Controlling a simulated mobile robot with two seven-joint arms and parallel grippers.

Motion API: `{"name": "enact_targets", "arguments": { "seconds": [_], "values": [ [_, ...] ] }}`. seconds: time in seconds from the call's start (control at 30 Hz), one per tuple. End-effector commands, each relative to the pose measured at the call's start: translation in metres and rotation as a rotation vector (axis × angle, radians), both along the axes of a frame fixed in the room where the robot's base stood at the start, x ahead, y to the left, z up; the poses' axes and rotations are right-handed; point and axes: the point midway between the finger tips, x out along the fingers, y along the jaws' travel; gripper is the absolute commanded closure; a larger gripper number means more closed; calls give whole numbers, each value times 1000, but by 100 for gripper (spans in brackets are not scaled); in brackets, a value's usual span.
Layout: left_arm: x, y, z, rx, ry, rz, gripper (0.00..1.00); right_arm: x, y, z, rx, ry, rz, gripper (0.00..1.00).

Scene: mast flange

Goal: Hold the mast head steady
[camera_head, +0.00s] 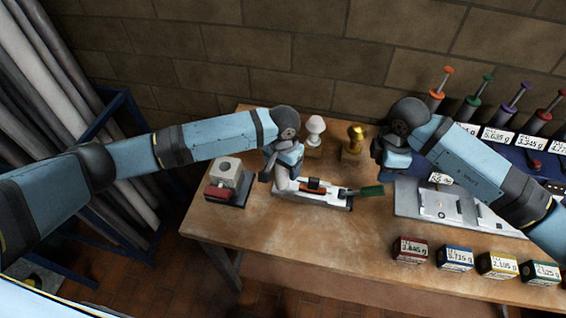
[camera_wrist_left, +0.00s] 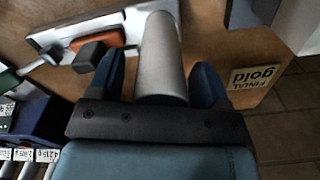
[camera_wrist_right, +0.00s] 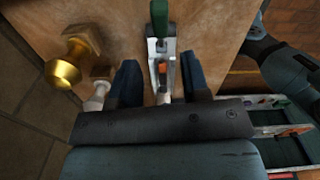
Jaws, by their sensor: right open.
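The mast head shows as a grey cylinder (camera_wrist_left: 160,55) in the left wrist view. It stands between the fingers of my left gripper (camera_wrist_left: 158,85), with a narrow gap visible on its left side. In the head view my left gripper (camera_head: 283,175) is over the left end of a white fixture (camera_head: 330,197), and hides much of the cylinder. A black and orange block (camera_head: 313,184) and a green-handled tool (camera_head: 372,190) lie along the fixture. My right gripper (camera_wrist_right: 160,85) is open and empty, to the right of the fixture in the head view (camera_head: 395,168).
White (camera_head: 315,128) and gold (camera_head: 355,138) finials stand behind the fixture. A grey block on a dark stand (camera_head: 228,175) is at left. A grey tray (camera_head: 420,205), labelled boxes (camera_head: 410,250) and coloured-handled tools (camera_head: 470,100) are at right.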

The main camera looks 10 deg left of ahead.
Motion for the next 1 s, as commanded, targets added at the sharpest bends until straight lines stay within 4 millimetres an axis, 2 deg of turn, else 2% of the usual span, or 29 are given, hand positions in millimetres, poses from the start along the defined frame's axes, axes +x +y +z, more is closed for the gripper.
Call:
{"name": "enact_targets", "arguments": {
  "seconds": [0.03, 0.2, 0.3, 0.33, 0.57, 0.67, 0.77, 0.87, 1.0],
  "values": [
    [0, 0, 0, 0, 0, 0, 38, 0, 0, 0, 0, 0, 0, 57],
    [0, 0, 0, -1, 0, 0, 77, 0, 0, 0, 0, 0, 0, 57],
    [0, 0, 0, -1, 0, 0, 96, 0, 0, 0, 0, 0, 0, 55],
    [0, 0, 0, -1, 0, 0, 96, 0, 0, 0, 0, 0, 0, 49],
    [0, 0, 0, -1, 0, 0, 96, 0, 0, -1, 4, 4, 0, 49],
    [0, 0, 0, -1, 0, 0, 96, -3, -3, -7, 52, 42, 8, 49],
    [0, 0, 0, -1, 0, 0, 96, -8, -9, -21, 180, 127, 25, 49],
    [0, 0, 0, -1, 0, 0, 96, -14, -19, -35, 389, 215, 37, 49],
    [0, 0, 0, -1, 0, 0, 96, -14, -43, -48, 718, 256, 11, 49]
  ]
}}
